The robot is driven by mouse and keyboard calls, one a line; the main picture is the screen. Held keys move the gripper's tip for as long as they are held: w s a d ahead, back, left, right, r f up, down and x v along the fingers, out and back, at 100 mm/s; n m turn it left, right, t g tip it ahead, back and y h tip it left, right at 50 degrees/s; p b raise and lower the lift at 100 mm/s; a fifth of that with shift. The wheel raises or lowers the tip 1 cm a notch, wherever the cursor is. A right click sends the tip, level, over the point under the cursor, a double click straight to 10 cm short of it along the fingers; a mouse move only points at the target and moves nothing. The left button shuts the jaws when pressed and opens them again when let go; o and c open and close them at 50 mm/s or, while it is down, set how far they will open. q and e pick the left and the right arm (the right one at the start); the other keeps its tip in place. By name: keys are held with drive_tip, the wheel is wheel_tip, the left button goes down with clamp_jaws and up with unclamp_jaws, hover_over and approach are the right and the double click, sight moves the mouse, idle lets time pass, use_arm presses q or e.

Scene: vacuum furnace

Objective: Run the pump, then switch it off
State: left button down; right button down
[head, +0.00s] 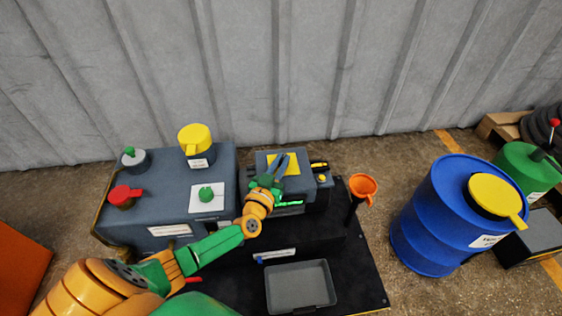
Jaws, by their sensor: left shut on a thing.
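A dark grey box unit (312,187) with a yellow square plate (290,168) on its top stands in the middle, and a green lit strip shows on its front. My left gripper (280,163) reaches over the yellow plate with its fingers closed on a small control there. The fingers hide that control, so its position cannot be told. My right gripper is not in view.
The larger grey housing (165,212) on the left carries a red handle (124,196), a green knob on a white plate (206,194) and a yellow-capped port (194,140).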

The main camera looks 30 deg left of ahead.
use_arm(q)
drive_tip(key=n+y+p, duration=0.2)
drive_tip(key=shift+d+g+y, duration=0.25)
drive_tip(key=shift+g+y, duration=0.05)
drive_tip(key=shift+d+f+n+g+y, duration=0.1)
drive_tip(key=shift+n+g+y, duration=0.3)
drive_tip(key=shift+n+y, duration=0.55)
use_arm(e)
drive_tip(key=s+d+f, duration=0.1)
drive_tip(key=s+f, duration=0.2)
use_arm(q)
drive_tip(key=shift+w+d+f+n+g+y+b, duration=0.1)
drive_tip(key=shift+n+g+y+b, duration=0.35)
drive_tip(key=shift+y, duration=0.8)
drive_tip(key=shift+w+n+g+y+b, duration=0.1)
drive_tip(key=shift+n+g+y+b, duration=0.7)
drive_tip(key=shift+n+g+y, duration=0.35)
drive_tip(key=shift+y, duration=0.45)
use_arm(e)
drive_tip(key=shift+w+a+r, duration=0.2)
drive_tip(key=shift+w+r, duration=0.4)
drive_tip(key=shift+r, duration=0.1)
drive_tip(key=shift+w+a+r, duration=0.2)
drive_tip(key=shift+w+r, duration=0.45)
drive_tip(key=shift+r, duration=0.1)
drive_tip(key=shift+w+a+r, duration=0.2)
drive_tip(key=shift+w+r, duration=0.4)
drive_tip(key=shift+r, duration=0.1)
